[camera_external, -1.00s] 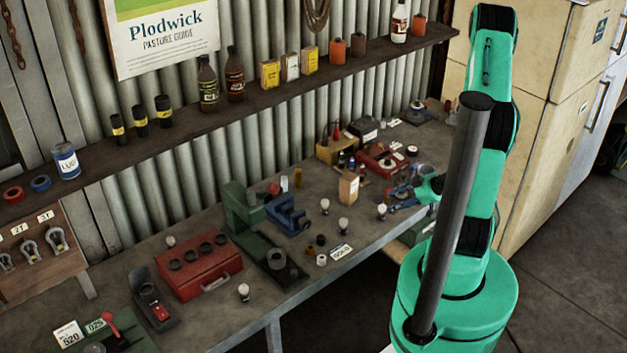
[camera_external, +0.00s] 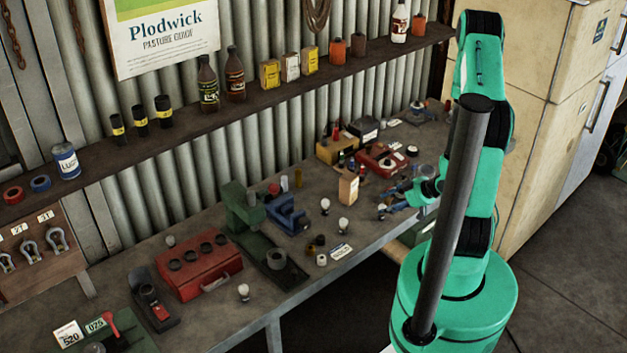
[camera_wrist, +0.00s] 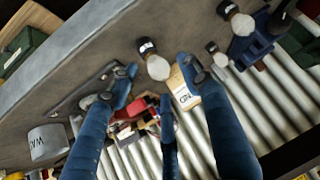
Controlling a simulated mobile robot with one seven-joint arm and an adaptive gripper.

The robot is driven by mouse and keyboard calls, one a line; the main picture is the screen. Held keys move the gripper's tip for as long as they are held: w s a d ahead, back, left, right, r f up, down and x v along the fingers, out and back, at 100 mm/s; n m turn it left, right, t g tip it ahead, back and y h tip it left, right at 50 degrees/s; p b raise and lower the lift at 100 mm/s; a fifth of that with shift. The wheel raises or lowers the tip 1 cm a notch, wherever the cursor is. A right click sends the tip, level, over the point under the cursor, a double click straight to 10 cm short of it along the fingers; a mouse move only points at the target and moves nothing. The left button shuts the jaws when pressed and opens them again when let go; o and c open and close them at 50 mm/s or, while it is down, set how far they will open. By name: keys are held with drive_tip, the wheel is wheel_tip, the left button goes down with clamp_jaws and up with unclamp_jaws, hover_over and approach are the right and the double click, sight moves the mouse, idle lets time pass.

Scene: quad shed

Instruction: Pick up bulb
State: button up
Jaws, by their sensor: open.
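Several bulbs with round white glass and dark bases stand on the grey workbench (camera_external: 215,312). One bulb (camera_external: 382,209) is by my gripper (camera_external: 386,200); in the wrist view this bulb (camera_wrist: 157,66) appears just beyond and between my blue fingertips (camera_wrist: 156,80). My gripper is open, with nothing held between the fingers. Other bulbs stand farther left: one (camera_external: 344,226) near the front edge, one (camera_external: 325,205) behind it, one (camera_external: 243,292) by the red box and one (camera_external: 170,241) behind that box.
A tan carton (camera_external: 348,189) stands close to my gripper. A blue vise (camera_external: 286,216), a green press (camera_external: 243,222) and a red toolbox (camera_external: 199,266) occupy the bench to the left. A red tray (camera_external: 381,160) lies behind my gripper. A shelf (camera_external: 290,87) runs above the bench.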

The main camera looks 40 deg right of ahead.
drive_tip(key=shift+x, duration=1.2)
drive_tip(key=c, duration=1.1)
